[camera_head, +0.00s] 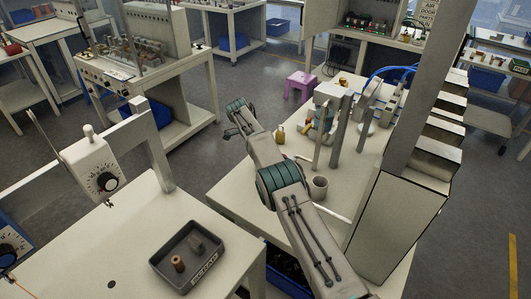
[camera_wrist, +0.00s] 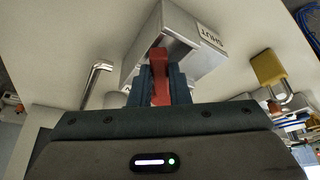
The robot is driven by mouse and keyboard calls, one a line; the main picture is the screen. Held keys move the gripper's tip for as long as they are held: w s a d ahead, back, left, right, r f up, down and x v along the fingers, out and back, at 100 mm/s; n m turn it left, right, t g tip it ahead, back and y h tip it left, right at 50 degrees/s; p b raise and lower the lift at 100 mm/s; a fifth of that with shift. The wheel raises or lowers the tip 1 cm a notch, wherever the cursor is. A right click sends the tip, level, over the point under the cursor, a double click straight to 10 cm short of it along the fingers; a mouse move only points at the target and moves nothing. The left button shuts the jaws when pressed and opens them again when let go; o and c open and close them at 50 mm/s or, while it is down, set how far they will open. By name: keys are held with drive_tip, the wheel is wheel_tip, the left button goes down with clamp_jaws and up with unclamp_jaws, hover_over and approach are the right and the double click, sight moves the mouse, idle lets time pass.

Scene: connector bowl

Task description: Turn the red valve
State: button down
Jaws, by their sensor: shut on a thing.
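The red valve (camera_wrist: 160,74) shows in the wrist view as a red handle at the front of a grey metal box (camera_wrist: 165,38) labelled "SHUT". My gripper (camera_wrist: 160,90) has its two dark fingers on either side of the handle and is shut on it. The handle's lower part is hidden between the fingers and behind the gripper body. In the head view I cannot make out the valve; my arm reaches over the middle table there.
A yellow padlock (camera_wrist: 268,70) is right of the valve, and a bent metal pipe (camera_wrist: 97,78) is left. In the head view, a grey cup (camera_head: 319,188) and upright posts stand close to my arm. A dark tray (camera_head: 188,256) lies on the near left table.

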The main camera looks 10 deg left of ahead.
drive_tip(key=shift+w+r, duration=0.1)
drive_tip(key=shift+w, duration=0.05)
drive_tip(key=c, duration=1.4)
unclamp_jaws()
drive_tip(key=shift+d, duration=0.15)
drive_tip(key=shift+o, duration=0.2)
drive_tip(key=shift+r, duration=0.5)
wheel_tip(320, 180, up, 4)
drive_tip(key=p, duration=0.2)
drive_tip(key=shift+f+p, duration=0.25)
drive_tip(key=shift+p, duration=0.15)
drive_tip(key=shift+d+f+b, duration=0.1)
drive_tip(key=shift+f+b, duration=0.3)
drive_tip(key=shift+b, duration=0.6)
drive_tip(key=d+b, duration=0.1)
drive_tip(key=b, duration=0.2)
drive_tip(key=d+r+b, duration=0.1)
drive_tip(key=b, duration=0.3)
drive_tip(key=s+d+r+b, duration=0.2)
drive_tip(key=d+r+b, duration=0.2)
drive_tip(key=d, duration=0.5)
wheel_tip(320, 180, up, 2)
drive_tip(key=shift+r, duration=0.1)
